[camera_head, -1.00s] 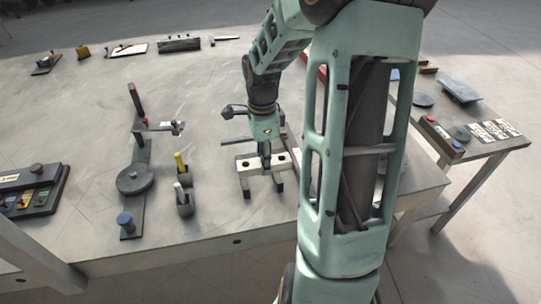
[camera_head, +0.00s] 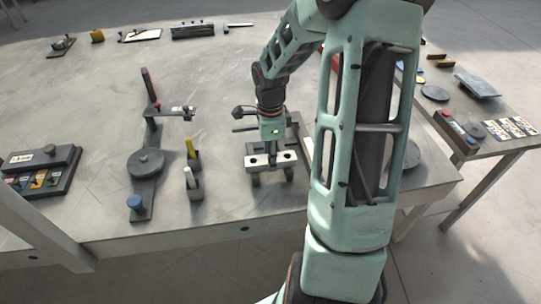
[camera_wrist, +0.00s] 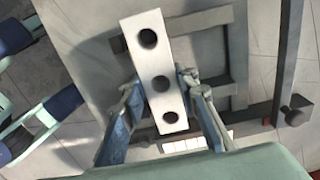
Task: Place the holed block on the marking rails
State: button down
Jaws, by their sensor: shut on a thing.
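The holed block is a pale bar with three dark holes. In the wrist view the holed block (camera_wrist: 150,58) extends up from between the fingers of my gripper (camera_wrist: 163,112), which is shut on it. In the head view my gripper (camera_head: 271,160) points down at the middle of the block (camera_head: 261,160). The dark grey marking rails (camera_wrist: 238,65) show behind the block in the wrist view, and the block lies at an angle to them. In the head view the dark rail ends (camera_head: 256,180) show under the block. Whether block and rails touch is not clear.
Left of the block stand two small dark holders (camera_head: 193,180) with a yellow and a white-topped piece. Beyond them is a round dark disc (camera_head: 146,163) on a bar with an upright post. A dark rod with a knob (camera_wrist: 297,112) runs beside the rails.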

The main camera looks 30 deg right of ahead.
jog(key=c, duration=1.5)
grip_release()
jog(key=shift+f, duration=0.1)
notch_tip(320, 180, up, 12)
jog(key=p, duration=0.1)
jog(key=shift+w+r, duration=0.1)
jog(key=shift+r, duration=0.1)
